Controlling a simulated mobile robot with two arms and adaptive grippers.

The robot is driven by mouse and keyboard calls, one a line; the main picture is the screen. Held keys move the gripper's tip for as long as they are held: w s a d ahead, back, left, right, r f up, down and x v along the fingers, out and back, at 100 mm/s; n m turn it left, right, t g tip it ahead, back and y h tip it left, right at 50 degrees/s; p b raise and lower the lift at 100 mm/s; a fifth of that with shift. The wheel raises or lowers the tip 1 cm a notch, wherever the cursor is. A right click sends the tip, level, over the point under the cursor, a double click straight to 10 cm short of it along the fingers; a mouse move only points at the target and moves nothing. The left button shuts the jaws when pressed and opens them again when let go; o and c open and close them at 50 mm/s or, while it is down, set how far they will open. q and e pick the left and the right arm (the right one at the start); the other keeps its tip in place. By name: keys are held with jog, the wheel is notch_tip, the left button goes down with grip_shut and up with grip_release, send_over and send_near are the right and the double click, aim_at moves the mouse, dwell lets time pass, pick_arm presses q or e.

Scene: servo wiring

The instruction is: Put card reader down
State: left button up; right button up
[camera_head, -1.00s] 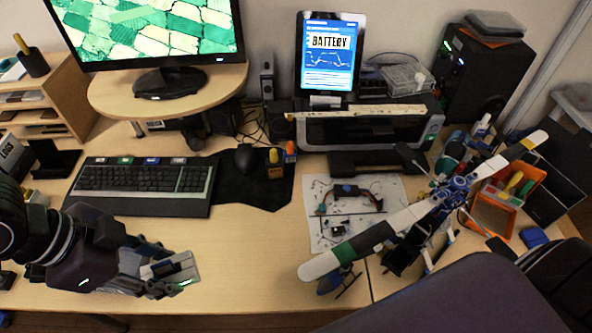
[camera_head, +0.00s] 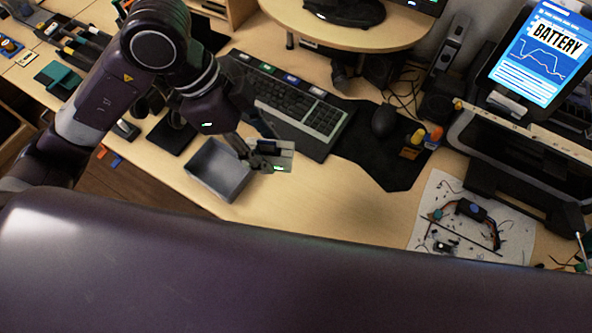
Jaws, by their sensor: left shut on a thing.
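My left gripper (camera_head: 258,157) is in the camera_head view, at the end of my left arm that comes in from the left. It is shut on the card reader (camera_head: 279,155), a small light grey block with a green light on its face. The card reader is held over the desk, just right of a grey open tray and in front of the keyboard. How far it is above the desk is hard to tell. The gripper's fingers are partly hidden by the block. My right gripper does not show.
The grey tray (camera_head: 222,172) stands at the desk's front edge and looks empty. The keyboard (camera_head: 288,110), mouse (camera_head: 384,120) and black mat (camera_head: 372,150) lie behind. A white sheet (camera_head: 470,218) with small parts lies to the right. Bare desk (camera_head: 340,205) is free between them.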

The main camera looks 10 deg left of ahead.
pick_arm(q)
notch_tip(320, 180, down, 20)
jog(key=shift+w, duration=0.15)
jog(key=shift+b, duration=0.3)
jog(key=o, duration=1.2)
jog(key=shift+r, duration=0.1)
jog(key=v, duration=1.2)
jog(key=shift+b, duration=0.35)
